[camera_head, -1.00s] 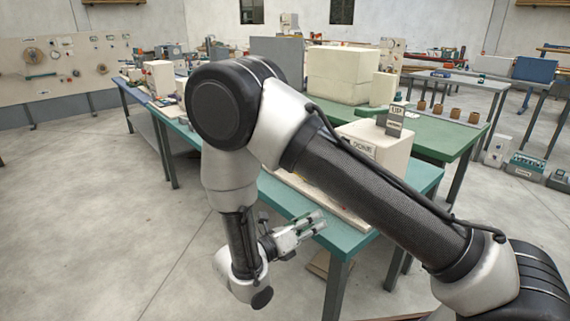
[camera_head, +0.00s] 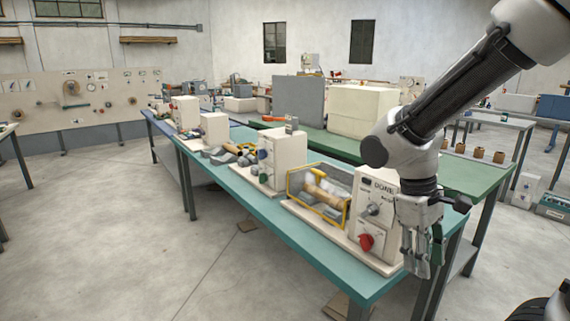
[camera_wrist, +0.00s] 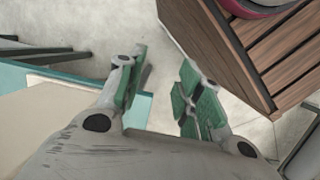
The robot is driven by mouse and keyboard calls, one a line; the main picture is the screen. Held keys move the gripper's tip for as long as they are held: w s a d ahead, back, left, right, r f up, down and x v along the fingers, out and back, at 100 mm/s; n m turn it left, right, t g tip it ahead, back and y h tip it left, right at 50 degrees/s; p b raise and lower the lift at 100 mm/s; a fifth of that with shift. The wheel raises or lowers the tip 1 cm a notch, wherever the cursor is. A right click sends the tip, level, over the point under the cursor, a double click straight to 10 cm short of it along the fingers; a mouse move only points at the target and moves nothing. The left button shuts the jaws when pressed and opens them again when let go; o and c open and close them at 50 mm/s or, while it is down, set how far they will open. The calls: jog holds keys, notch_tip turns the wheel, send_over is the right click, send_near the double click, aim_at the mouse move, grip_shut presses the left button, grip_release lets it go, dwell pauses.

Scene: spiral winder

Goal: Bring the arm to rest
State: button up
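My gripper (camera_head: 424,262) hangs from my arm at the right of the head view, pointing down, beside the front right corner of the teal workbench (camera_head: 352,283). In the wrist view my gripper (camera_wrist: 163,85) shows two green-padded fingers standing apart, with bare floor between them. It is open and holds nothing. My arm reaches in from the top right of the head view, and its upper part is cut off by the frame.
A cream machine (camera_head: 378,208) with a red knob stands on the bench close to my gripper. In the wrist view a slatted wooden thing (camera_wrist: 225,45) lies right of the fingers. Open floor (camera_head: 110,230) lies left of the bench.

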jog(key=s+d+r+m+t+y, duration=0.1)
jog(key=s+d+r+m+t, duration=0.1)
jog(key=d+r+m+t, duration=0.1)
jog(key=s+d+r+m+t+y, duration=0.1)
jog(key=s+d+r+m+t, duration=0.2)
jog(key=d+r, duration=0.3)
notch_tip(320, 180, up, 2)
jog(key=shift+r+m, duration=0.1)
jog(key=shift+m, duration=0.2)
